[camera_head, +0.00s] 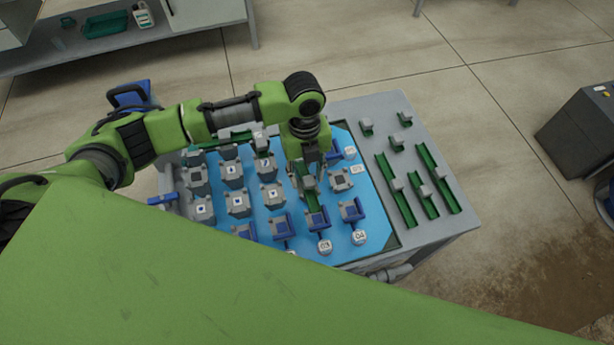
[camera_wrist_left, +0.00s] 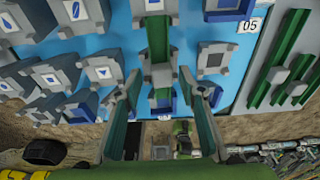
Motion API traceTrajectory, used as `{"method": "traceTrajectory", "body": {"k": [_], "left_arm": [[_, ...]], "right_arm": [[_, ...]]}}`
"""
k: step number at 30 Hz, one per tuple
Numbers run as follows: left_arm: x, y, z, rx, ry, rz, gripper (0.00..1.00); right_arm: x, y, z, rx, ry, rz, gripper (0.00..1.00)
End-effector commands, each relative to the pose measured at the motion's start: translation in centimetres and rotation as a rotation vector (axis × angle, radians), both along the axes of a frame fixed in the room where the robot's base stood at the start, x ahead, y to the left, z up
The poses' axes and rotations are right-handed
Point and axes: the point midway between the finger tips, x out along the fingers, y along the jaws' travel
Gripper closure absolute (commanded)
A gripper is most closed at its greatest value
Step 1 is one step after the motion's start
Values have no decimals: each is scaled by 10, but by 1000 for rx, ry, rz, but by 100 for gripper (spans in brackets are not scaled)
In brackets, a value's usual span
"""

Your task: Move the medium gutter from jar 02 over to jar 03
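A green gutter (camera_head: 309,187) with a grey grip block runs over the blue board to the blue holder of jar 03 (camera_head: 317,220), whose 03 tag (camera_head: 325,247) shows. In the left wrist view the gutter (camera_wrist_left: 158,35) passes over the board, with its grey block (camera_wrist_left: 158,74) between my fingers. My left gripper (camera_head: 308,163) is above the gutter; in the wrist view its fingers (camera_wrist_left: 161,82) are apart, one on each side of the block, with gaps showing. A blue holder (camera_head: 282,225) left of jar 03 may be jar 02; its tag is hidden. My right gripper is out of view.
Several grey blocks with symbols (camera_head: 238,203) stand on the blue board, left of the gutter. Jar 04's holder (camera_head: 352,210) is close on the right. More green gutters (camera_head: 397,192) lie on the grey tabletop (camera_head: 440,225) at the right. My green body covers the foreground.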

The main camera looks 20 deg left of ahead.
Motion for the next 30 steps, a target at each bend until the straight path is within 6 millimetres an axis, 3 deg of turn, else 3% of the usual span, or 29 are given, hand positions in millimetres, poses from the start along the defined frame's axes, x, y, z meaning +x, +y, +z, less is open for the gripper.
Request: {"method": "traceTrajectory", "body": {"k": [9, 15, 21, 30], "left_arm": [[6, 3, 66, -1, -4, -3, 64], [8, 4, 98, -1, -2, -2, 64], [8, 5, 109, -1, 1, -1, 64], [8, 5, 109, -1, 1, -1, 64]], "right_arm": [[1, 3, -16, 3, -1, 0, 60], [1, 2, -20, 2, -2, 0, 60], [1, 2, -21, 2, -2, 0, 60], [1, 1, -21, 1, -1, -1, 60]]}}
